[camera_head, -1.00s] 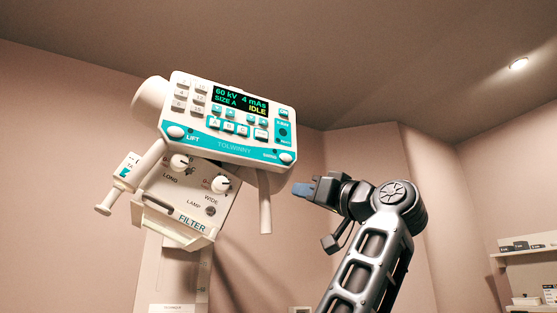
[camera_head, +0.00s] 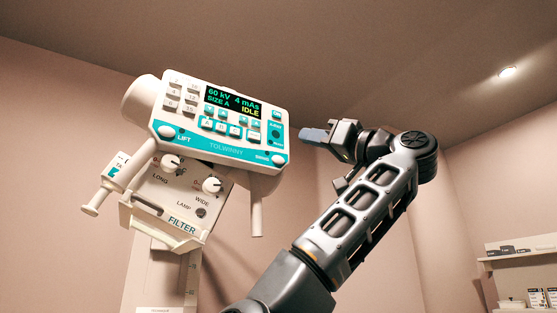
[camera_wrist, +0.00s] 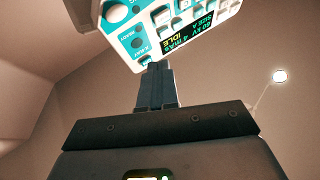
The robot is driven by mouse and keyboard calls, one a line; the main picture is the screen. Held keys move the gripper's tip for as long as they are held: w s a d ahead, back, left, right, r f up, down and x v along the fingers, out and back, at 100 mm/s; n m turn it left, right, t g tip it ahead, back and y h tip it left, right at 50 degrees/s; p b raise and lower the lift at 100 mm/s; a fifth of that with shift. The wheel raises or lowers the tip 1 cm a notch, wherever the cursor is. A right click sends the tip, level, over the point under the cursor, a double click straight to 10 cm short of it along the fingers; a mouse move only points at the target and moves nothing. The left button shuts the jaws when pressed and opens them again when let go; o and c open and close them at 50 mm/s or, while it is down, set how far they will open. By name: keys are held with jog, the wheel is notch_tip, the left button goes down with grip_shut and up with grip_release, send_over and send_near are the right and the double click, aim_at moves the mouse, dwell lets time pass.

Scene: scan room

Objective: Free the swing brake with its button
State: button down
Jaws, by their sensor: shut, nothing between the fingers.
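The white control head (camera_head: 215,118) of the scan unit hangs tilted at the left, with teal bands and a lit display (camera_head: 233,103) reading 60 kV, 4 mAs, SIZE A, IDLE. The round white swing button (camera_head: 278,160) sits at its lower right corner, beside the word SWING. A matching LIFT button (camera_head: 166,132) is at the lower left. My gripper (camera_head: 304,135) is shut and empty, just right of the head's right edge in the picture and higher than the swing button. In the wrist view the closed fingers (camera_wrist: 155,70) point toward the panel (camera_wrist: 170,28); contact cannot be told.
Below the head is a filter housing (camera_head: 180,200) with LONG and WIDE knobs and a lamp button. White handles stick out at its left (camera_head: 98,197) and hang below the head (camera_head: 257,210). A shelf (camera_head: 520,260) stands far right. Open air lies above my arm.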

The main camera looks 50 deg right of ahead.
aim_at(278, 160)
jog(key=w+d+p, duration=0.2)
jog(key=w, duration=0.6)
jog(key=shift+w+d+p, duration=0.2)
jog(key=shift+p, duration=0.1)
jog(key=shift+w, duration=0.1)
dwell(1.8)
jog(key=shift+w+d, duration=0.1)
jog(key=shift+w, duration=0.2)
jog(key=shift+w+d, duration=0.1)
jog(key=shift+w, duration=0.25)
dwell(0.7)
dwell(0.3)
jog(key=shift+s+a+b, duration=0.25)
jog(key=shift+s+b, duration=0.3)
jog(key=shift+s, duration=0.2)
